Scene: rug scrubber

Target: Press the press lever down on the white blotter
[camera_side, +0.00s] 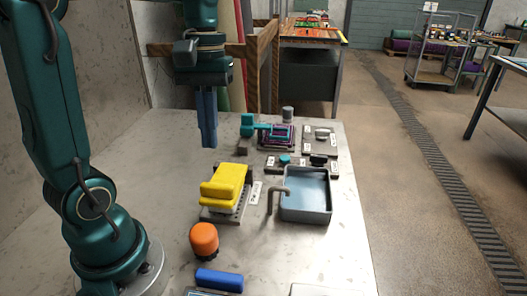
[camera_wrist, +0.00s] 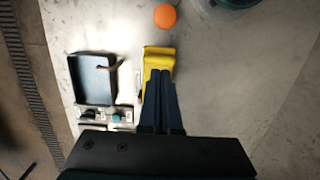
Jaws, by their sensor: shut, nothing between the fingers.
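My gripper (camera_side: 208,144) is shut and empty, pointing down above the bench, behind the yellow block in the side view. Its fingers (camera_wrist: 160,76) lie together in the wrist view and overlap the yellow block there. A teal lever-like part (camera_side: 262,128) stands at the back of the bench over a magenta-edged pad (camera_side: 279,138), to the right of my gripper and apart from it. I cannot clearly make out a white blotter under it. In the wrist view this teal part is not visible, probably hidden behind my gripper.
A yellow block (camera_side: 226,184) sits on a grey slotted base. A grey basin (camera_side: 306,213) with a bent spout (camera_side: 274,192) stands to its right. An orange-topped jar (camera_side: 204,240) and a blue roll (camera_side: 219,280) are nearer. Small labelled plates lie behind the basin.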

